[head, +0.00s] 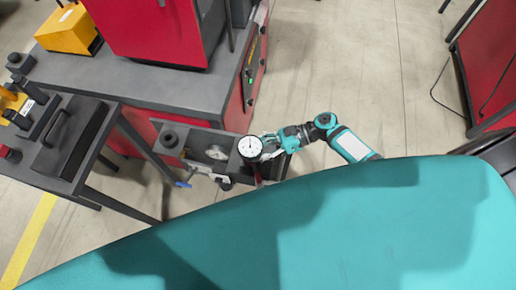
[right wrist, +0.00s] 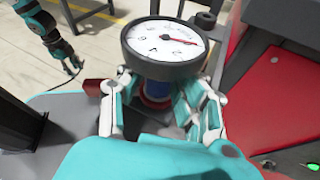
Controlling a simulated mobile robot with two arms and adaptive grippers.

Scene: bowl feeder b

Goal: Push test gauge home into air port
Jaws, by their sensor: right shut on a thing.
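The test gauge (head: 250,147) has a round white dial in a dark rim. In the right wrist view, the gauge (right wrist: 163,45) is face up and slightly tilted. My right gripper (head: 267,152) is shut on it; its fingers (right wrist: 158,105) stand on both sides of the stem below the dial. A blue collar shows between the fingers, with a bit of red below. I cannot make out the air port, nor whether the stem touches it. At the upper left of the right wrist view is what looks like my left gripper (right wrist: 72,62), too small to read.
A dark narrow bench (head: 202,136) carries a black cylinder (head: 169,139), a pale round part (head: 217,152) and a blue lever (head: 183,184). A red machine (head: 150,30) stands behind, and a dark table (head: 58,150) at left.

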